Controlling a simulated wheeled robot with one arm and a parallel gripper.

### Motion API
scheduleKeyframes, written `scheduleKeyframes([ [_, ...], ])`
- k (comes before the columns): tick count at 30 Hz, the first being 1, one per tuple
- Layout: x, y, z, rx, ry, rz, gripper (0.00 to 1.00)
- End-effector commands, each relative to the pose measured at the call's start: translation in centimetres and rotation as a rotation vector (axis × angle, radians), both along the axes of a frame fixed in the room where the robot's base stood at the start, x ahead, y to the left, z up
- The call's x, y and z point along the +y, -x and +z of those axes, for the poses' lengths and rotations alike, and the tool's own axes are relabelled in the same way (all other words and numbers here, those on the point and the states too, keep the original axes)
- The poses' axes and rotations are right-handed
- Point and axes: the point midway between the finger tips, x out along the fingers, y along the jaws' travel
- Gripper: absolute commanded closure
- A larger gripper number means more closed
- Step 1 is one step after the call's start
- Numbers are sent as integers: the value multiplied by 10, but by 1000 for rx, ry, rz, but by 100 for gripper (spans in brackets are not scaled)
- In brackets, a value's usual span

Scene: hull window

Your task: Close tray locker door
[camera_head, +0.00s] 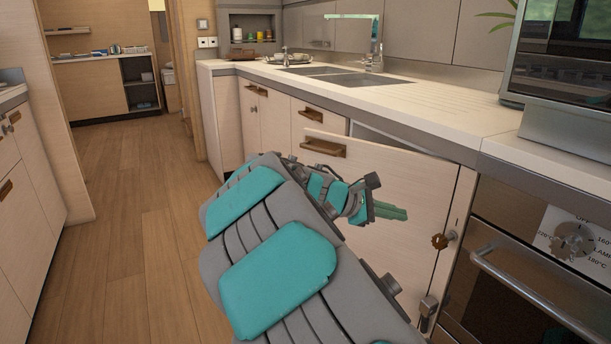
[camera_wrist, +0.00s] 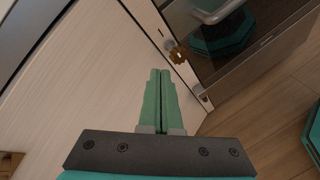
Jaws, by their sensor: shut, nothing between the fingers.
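The pale wood locker door (camera_head: 415,185) under the counter, left of the oven, stands ajar. The fingers also show in the wrist view (camera_wrist: 159,73), pointing toward the knob side. I cannot tell if they touch the door.
The oven (camera_head: 520,260) with a bar handle (camera_head: 530,295) is just right of the door. The counter (camera_head: 420,108) with a sink (camera_head: 340,75) runs above. Drawers (camera_head: 25,165) line the left side. The wooden floor (camera_head: 140,200) between is clear.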

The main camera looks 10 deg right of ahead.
Motion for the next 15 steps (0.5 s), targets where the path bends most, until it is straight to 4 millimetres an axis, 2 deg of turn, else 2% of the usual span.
scheduleKeyframes([
  [1, 12, -27, 1, 46, 63, 67, 100],
  [3, 34, -63, 4, 110, 156, 168, 100],
  [5, 56, -92, 4, 166, 236, 251, 100],
  [9, 120, -154, -6, 291, 412, 445, 100],
  [12, 168, -186, -18, 357, 518, 564, 100],
  [15, 208, -205, -30, 404, 595, 652, 100],
])
